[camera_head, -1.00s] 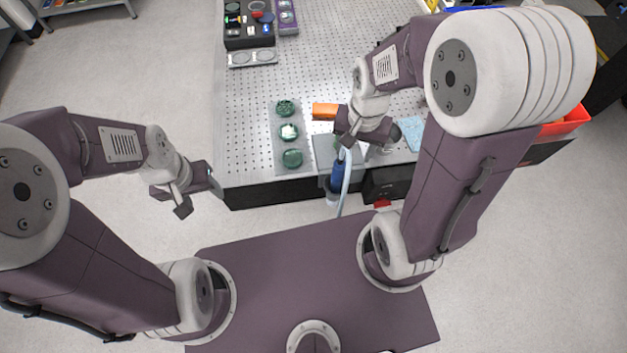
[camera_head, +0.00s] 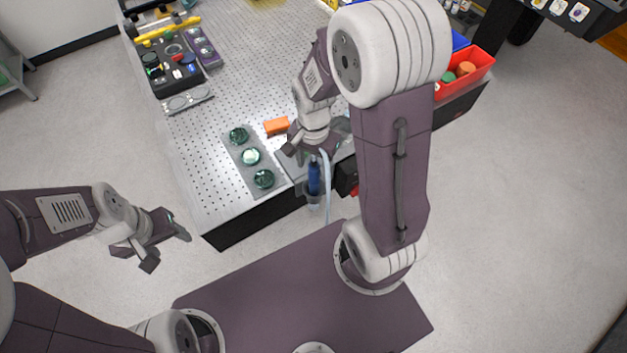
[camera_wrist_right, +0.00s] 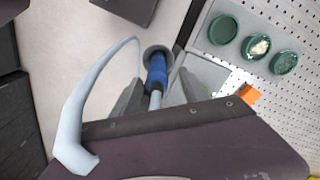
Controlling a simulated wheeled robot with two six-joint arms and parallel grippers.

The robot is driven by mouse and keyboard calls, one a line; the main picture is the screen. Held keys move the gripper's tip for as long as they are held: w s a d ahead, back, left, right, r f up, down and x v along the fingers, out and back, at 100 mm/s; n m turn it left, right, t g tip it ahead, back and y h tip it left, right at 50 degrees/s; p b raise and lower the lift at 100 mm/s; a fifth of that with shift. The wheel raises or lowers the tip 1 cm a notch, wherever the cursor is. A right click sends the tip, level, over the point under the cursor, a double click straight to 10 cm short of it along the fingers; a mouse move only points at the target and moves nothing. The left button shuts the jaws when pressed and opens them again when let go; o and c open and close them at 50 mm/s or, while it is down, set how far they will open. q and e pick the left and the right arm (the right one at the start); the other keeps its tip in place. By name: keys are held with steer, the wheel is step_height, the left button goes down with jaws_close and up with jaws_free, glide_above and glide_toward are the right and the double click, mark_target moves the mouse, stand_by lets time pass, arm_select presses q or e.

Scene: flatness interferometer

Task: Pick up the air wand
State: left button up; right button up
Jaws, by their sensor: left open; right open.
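The air wand (camera_head: 314,178) has a blue body and stands upright in a round grey holder (camera_head: 312,200) at the table's front edge. A pale blue hose (camera_head: 327,190) curves beside it. My right gripper (camera_head: 307,154) is open just above the wand. In the right wrist view the blue wand (camera_wrist_right: 157,72) and the holder's ring (camera_wrist_right: 154,50) lie past the open fingers (camera_wrist_right: 160,92), with the wand's pale top part between them. I cannot tell whether the fingers touch it. My left gripper (camera_head: 166,250) is open and empty, off the table's front left corner.
A grey strip with several green-rimmed discs (camera_head: 250,157) lies left of the right gripper, with an orange block (camera_head: 277,126) behind. A red bin (camera_head: 466,70) stands at the right. A dark tray (camera_head: 168,62) sits far left. Much of the perforated tabletop (camera_head: 215,120) is bare.

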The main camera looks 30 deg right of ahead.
mark_target(314, 175)
steer(key=f, duration=0.4)
steer(key=shift+s+f, duration=0.2)
steer(key=shift+s, duration=0.1)
steer(key=shift+w+d+f, duration=0.15)
steer(key=shift+w+f, duration=0.05)
steer(key=shift+f, duration=0.15)
steer(key=shift+s+r, duration=0.1)
steer(key=c, duration=0.9)
jaws_close()
